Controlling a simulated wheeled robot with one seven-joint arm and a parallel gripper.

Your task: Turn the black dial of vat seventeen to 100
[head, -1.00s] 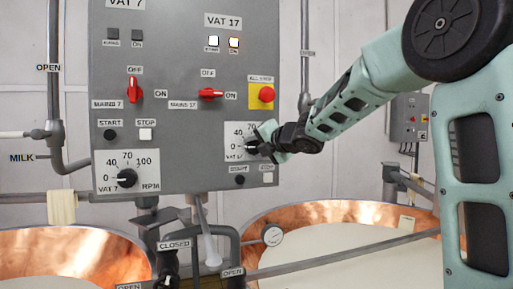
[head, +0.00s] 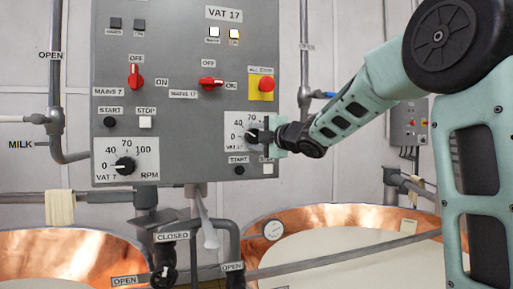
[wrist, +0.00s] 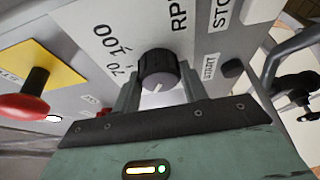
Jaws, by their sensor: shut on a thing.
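The black dial of vat 17 (head: 251,136) sits on a white scale plate low on the right of the grey panel. In the wrist view the dial (wrist: 160,70) stands between the two fingers of my gripper (wrist: 160,88), which is shut on it. Its pale pointer line is on the near side of the knob, away from the printed 100 (wrist: 110,40). In the head view my gripper (head: 268,136) comes from the right and covers the right part of the scale. Only 0, 40 and 70 are readable there.
A red emergency button (head: 266,85) on yellow is above the dial, with a red mains 17 switch (head: 210,82) beside it. Black start (head: 239,171) and pale stop (head: 268,169) buttons are close below. The vat 7 dial (head: 125,166) is left.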

